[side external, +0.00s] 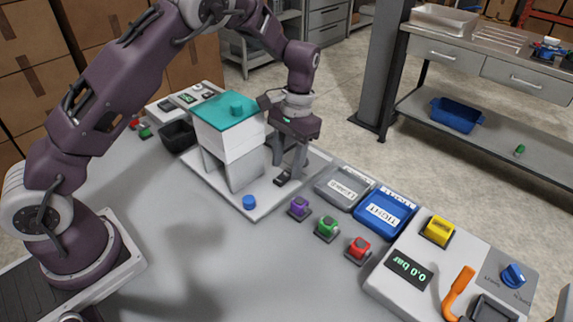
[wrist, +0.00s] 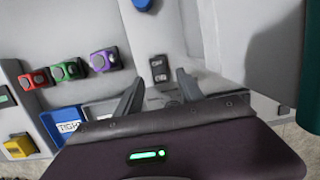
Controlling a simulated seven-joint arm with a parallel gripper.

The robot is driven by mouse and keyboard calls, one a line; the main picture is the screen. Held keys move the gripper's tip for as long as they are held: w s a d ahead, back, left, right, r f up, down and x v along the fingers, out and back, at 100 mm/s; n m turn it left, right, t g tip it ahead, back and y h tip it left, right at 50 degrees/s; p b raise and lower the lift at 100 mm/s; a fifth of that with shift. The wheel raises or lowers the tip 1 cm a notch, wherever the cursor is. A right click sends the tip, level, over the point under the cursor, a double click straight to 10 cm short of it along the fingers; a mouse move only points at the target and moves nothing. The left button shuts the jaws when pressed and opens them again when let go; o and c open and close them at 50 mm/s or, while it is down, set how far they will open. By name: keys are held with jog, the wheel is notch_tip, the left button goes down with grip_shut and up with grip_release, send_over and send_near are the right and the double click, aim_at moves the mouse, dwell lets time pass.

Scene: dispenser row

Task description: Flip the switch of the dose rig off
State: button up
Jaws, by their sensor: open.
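The dose rig is a white box (side external: 228,143) with a teal top, standing on a light grey base plate (side external: 262,211). Its small black switch (side external: 283,178) is on the plate to the right of the box. In the wrist view the switch (wrist: 160,68) lies between and just beyond my fingertips, with a label reading OFF beside it. Which way the rocker is tipped is too small to tell. My gripper (side external: 287,168) points down over the switch, open and empty; its two fingers (wrist: 160,78) are apart. Contact with the switch cannot be made out.
A blue button (side external: 249,202) sits at the plate's front corner. Purple (side external: 299,208), green (side external: 327,228) and red (side external: 358,250) buttons line the table, beside grey (side external: 343,188) and blue (side external: 385,211) labelled trays. A panel (side external: 440,262) with a yellow button and orange lever stands right. The front table is clear.

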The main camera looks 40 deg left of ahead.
jog(key=r, duration=0.3)
jog(key=w+r, duration=0.1)
jog(key=r, duration=0.1)
jog(key=shift+r, duration=0.4)
jog(key=s+a+r+m+t, duration=0.1)
jog(key=s+a+r+t, duration=0.1)
jog(key=r, duration=0.5)
jog(key=s+a+r+m+t, duration=0.2)
jog(key=r+t, duration=0.1)
jog(key=r, duration=0.4)
jog(key=s+d+r+n+t, duration=0.15)
jog(key=s+r, duration=0.35)
jog(key=s, duration=0.6)
jog(key=s+f, duration=0.2)
jog(key=s, duration=0.5)
jog(key=s+d+f+n+t, duration=0.1)
jog(key=s, duration=0.6)
jog(key=shift+d+f, duration=0.3)
jog(key=shift+f, duration=0.1)
jog(key=shift+n, duration=0.25)
